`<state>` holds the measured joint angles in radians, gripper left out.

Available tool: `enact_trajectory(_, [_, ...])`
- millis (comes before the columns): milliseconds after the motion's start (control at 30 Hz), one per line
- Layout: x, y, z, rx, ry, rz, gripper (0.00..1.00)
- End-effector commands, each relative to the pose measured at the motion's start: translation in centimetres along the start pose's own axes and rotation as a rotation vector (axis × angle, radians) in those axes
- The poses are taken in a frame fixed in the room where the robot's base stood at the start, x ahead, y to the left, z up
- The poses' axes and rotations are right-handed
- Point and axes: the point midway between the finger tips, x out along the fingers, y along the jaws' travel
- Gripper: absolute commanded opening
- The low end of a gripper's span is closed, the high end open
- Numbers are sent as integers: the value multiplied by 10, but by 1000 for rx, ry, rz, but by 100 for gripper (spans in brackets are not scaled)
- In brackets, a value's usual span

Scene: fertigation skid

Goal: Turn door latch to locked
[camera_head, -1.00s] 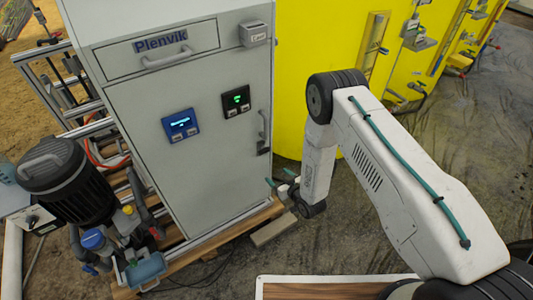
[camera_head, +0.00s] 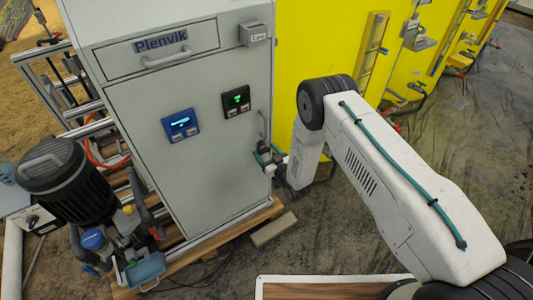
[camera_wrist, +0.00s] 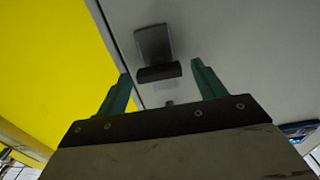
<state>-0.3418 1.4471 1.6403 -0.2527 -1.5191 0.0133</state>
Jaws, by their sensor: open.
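The grey cabinet (camera_head: 205,185) stands upright with its door closed. The dark door latch (camera_wrist: 156,52) sits near the door's edge in the wrist view, a plate with a thicker bar at its lower end. My gripper (camera_wrist: 157,82) has its two green fingers apart, one on each side of the latch bar, with nothing clasped. In the head view my gripper (camera_head: 267,154) is at the cabinet's right edge, just below the grey door handle (camera_head: 262,125), and largely hides the latch. I cannot tell whether the fingers touch the latch.
A blue-screen panel (camera_head: 181,124) and a dark panel with a green display (camera_head: 236,101) are on the door. A dark canister (camera_head: 68,180) and piping stand at left.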

Motion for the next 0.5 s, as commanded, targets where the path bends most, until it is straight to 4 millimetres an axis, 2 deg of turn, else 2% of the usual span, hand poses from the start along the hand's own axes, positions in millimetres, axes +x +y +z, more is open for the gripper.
enact_trajectory(167, [0,0,0,0,-1,0,69])
enact_trajectory(300, [0,0,0,0,-1,0,30])
enact_trajectory(333, [0,0,0,0,-1,0,24])
enact_trajectory(500, [0,0,0,-2,-1,0,24])
